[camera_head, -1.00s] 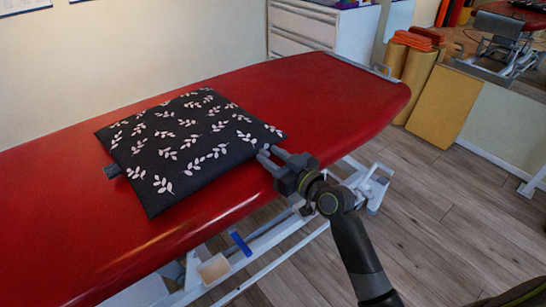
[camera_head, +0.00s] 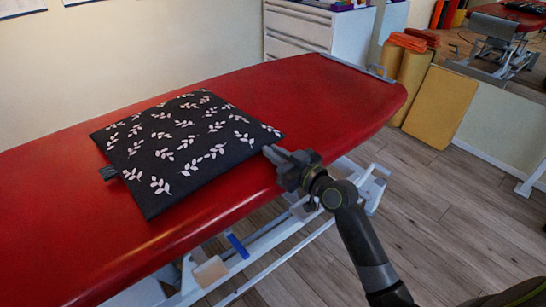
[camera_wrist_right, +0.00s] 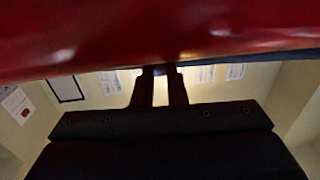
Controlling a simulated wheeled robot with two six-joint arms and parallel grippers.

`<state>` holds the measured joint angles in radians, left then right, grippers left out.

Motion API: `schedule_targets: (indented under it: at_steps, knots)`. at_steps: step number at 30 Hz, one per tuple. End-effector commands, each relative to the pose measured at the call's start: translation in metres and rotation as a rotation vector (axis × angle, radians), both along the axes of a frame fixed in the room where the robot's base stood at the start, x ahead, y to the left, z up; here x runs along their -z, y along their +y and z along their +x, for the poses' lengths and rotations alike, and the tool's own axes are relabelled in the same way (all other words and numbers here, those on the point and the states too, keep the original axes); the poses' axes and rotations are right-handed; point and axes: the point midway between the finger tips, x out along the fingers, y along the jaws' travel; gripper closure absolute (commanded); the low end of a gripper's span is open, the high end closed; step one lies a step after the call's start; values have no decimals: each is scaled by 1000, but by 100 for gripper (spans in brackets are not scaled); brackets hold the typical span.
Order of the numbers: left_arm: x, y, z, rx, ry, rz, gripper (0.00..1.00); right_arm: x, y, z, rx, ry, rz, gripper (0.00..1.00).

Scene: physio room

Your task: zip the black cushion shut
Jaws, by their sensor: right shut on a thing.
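The black cushion (camera_head: 190,145) with white leaf sprigs lies flat on the red treatment table in the head view. A small dark fabric tab (camera_head: 109,172) sticks out from its left side. My right gripper (camera_head: 270,151) is at the cushion's near right corner, its fingers closed together there. In the right wrist view the fingertips (camera_wrist_right: 159,72) meet on a small dark piece at the cushion's edge, seemingly the zip pull. It is too small to make out clearly, and the zip line itself cannot be made out. My left gripper is not in view.
The red table (camera_head: 330,90) has free room right of and behind the cushion. Its white metal frame (camera_head: 290,225) shows below the near edge. A white drawer unit (camera_head: 305,40) stands behind, and yellow mats (camera_head: 440,105) stand at the right.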

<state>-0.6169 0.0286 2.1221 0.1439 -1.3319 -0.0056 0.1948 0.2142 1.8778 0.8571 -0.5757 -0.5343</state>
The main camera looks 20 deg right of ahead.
Motion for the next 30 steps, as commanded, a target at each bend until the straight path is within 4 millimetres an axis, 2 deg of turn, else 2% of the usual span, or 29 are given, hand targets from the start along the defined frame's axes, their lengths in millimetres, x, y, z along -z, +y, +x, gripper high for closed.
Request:
schedule_targets:
  at_steps: [2,3,8,16,20,23,30]
  knots:
    - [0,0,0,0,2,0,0,0,0,0,0,0,1,100]
    - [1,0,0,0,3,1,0,0,0,0,0,0,1,86]
    - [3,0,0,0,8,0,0,0,0,0,0,0,1,65]
    - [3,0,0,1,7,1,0,0,0,-1,0,0,1,65]
    - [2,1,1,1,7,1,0,1,-4,-9,1,2,0,65]
    - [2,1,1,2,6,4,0,1,-11,-23,1,2,-2,65]
    - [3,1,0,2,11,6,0,1,-34,-72,1,3,-6,65]
